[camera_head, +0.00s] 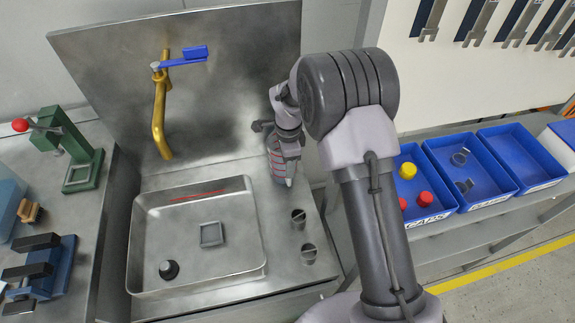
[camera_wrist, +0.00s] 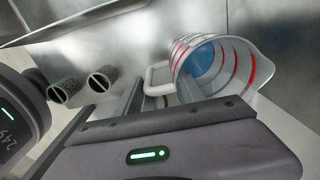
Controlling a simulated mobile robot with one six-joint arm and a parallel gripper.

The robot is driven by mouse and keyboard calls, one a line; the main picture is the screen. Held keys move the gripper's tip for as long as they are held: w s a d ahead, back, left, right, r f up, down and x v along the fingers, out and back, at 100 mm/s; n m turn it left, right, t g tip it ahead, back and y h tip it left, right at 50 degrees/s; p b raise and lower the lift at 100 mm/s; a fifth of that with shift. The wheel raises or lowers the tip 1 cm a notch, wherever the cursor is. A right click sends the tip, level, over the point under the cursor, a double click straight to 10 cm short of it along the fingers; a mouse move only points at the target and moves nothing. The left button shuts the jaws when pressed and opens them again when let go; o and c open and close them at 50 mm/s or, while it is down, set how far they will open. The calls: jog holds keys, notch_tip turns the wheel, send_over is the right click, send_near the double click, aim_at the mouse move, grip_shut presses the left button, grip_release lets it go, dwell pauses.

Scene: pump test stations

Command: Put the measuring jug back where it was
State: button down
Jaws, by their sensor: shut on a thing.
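The measuring jug (camera_wrist: 236,72) is a clear vessel with red markings, a pouring lip and blue at its bottom. In the wrist view it is just beyond my gripper (camera_wrist: 155,100), with its pale handle between the fingers. My gripper is shut on the jug. In the head view the jug (camera_head: 273,160) is partly hidden behind my gripper (camera_head: 288,168), at the right side of the steel sink unit. I cannot tell whether its base touches the steel surface.
The sink basin (camera_head: 215,255) is left of the jug, below a brass tap (camera_head: 160,115) with a blue lever. Two small dark-topped cylinders (camera_head: 298,216) stand on the steel ledge. Blue bins (camera_head: 470,175) are at the right. A green press (camera_head: 80,165) is on the left bench.

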jog(key=shift+r, duration=0.1)
jog(key=shift+f, duration=0.2)
jog(key=c, duration=0.7)
grip_release()
jog(key=shift+r, duration=0.1)
